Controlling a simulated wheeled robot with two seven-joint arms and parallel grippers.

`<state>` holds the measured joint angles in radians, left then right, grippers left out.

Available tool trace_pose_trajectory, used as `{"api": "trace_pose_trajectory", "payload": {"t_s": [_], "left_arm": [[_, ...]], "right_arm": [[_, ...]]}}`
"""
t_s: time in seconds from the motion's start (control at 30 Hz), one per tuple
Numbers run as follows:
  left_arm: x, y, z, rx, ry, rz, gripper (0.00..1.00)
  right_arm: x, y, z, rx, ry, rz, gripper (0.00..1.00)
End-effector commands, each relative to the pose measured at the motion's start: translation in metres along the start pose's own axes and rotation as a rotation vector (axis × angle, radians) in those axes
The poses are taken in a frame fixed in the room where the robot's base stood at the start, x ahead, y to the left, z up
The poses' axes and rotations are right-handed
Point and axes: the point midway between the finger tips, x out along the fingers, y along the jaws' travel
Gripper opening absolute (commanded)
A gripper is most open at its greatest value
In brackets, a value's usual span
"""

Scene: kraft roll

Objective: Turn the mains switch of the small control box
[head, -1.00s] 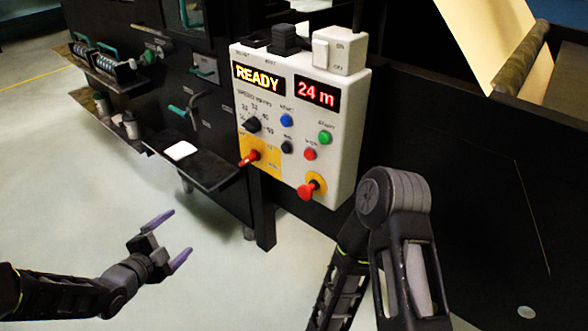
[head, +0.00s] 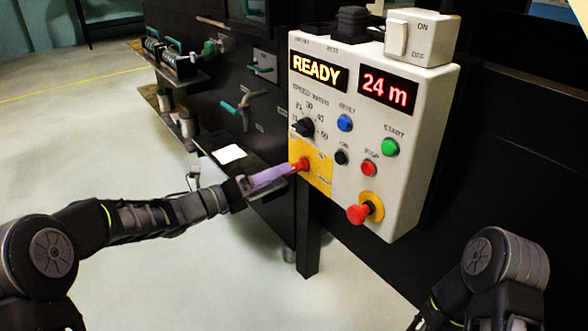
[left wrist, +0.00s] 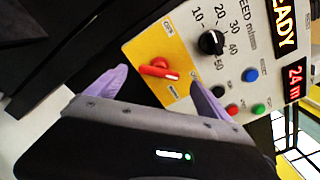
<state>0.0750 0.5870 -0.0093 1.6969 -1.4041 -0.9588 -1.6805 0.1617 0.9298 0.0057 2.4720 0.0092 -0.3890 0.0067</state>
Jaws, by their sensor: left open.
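In the left wrist view the red handle (left wrist: 158,70) lies between and beyond the purple fingertips. My left gripper (head: 272,176) is in front of the switch, and it shows open and empty in the left wrist view (left wrist: 165,92). Whether a finger touches the handle cannot be told. My right arm shows at the lower right of the head view; its gripper is out of view.
A black speed knob (head: 303,127) sits just above the switch. A red mushroom button (head: 359,213) sticks out at the lower right, with blue, green, red and black buttons between. A small white box with a rocker (head: 397,40) stands on top. A dark shelf (head: 262,186) lies left.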

Motion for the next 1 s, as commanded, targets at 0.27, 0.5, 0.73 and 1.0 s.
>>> {"api": "trace_pose_trajectory", "payload": {"t_s": [0.27, 0.5, 0.73, 1.0], "left_arm": [[0.043, 0.001, -0.003, -0.002, 0.002, -0.002, 0.91], [0.066, 0.000, -0.002, -0.003, 0.001, -0.002, 0.91], [0.067, 0.000, -0.001, -0.003, 0.000, 0.000, 0.91], [0.066, 0.000, -0.001, -0.003, 0.000, 0.000, 0.72]], "right_arm": [[0.011, 0.003, -0.001, 0.001, 0.004, 0.000, 0.00], [0.014, 0.004, -0.001, 0.001, 0.007, 0.000, 0.00], [0.014, 0.004, -0.001, 0.001, 0.007, 0.000, 0.00], [0.014, 0.004, -0.001, 0.001, 0.007, 0.000, 0.00]]}}
